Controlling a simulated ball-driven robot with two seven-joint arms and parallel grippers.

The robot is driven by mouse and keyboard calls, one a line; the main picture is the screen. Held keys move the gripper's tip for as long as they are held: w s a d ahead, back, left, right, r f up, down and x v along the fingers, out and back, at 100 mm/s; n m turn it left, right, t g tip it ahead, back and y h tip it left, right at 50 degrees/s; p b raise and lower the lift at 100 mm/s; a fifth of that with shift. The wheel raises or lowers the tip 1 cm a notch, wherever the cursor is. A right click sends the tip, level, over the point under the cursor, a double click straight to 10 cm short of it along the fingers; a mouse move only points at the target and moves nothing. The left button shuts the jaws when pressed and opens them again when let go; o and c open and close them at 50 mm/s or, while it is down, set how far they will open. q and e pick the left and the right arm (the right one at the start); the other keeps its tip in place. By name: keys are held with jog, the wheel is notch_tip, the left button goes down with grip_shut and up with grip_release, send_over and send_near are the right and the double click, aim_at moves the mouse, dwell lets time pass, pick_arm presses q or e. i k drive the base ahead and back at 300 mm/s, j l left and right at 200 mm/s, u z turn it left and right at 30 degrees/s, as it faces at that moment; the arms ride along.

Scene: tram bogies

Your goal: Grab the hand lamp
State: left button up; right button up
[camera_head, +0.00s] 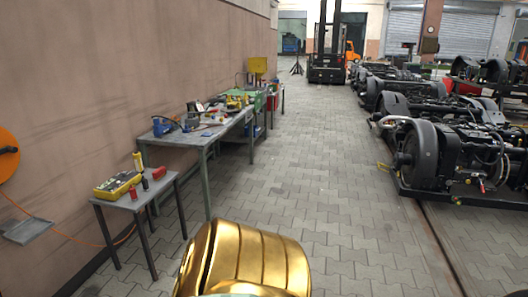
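I cannot tell for certain which item is the hand lamp. On the small grey table (111,208) at the left stand small items that are hard to make out. An upright yellow piece (138,161) is at its back edge, with a red piece (159,172) to its right. A dark upright piece (145,184) and a small red one (134,194) are nearer the front. A yellow case (118,185) with mixed contents lies at the left. Neither of my grippers is in view.
A long workbench (207,140) with tools stands behind along the wall. An orange reel (7,155) hangs at far left, its cable trailing down. Tram bogies (425,150) line the right. A forklift (327,65) stands far back. The paved aisle (310,165) between is clear.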

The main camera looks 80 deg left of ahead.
aim_at(137, 158)
jog(key=u, duration=3.75)
jog(key=i+l, duration=0.15)
jog(key=i, duration=0.3)
jog(key=i+l+u, duration=0.1)
jog(key=i, duration=0.35)
jog(key=i+l, duration=0.25)
jog(key=i, duration=0.2)
